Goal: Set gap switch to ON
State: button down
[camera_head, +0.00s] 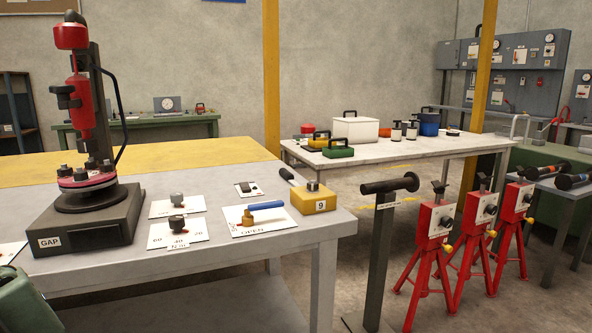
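A device with a red upper column (84,105) and dark base stands on the left of the grey table. Its base bears a white GAP label (50,242). To its right lie a white plate with a grey knob (177,198), a numbered dial plate with a black knob (177,224), and a small plate with a dark switch (246,188). I cannot read ON or OFF on any of them, nor tell which is the gap switch. My gripper is not in view.
The grey table (120,265) also holds a blue-handled valve (262,207) on a plate reading OPEN and a yellow block (313,198) marked 9. A black-handled post (388,187) and red tripods (435,240) stand to the right. A white table (400,150) stands behind.

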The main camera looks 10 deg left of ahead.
aim_at(244, 186)
jog(key=i+j, duration=0.15)
jog(key=i, duration=0.35)
jog(key=i+j+z, duration=0.1)
jog(key=i, duration=0.35)
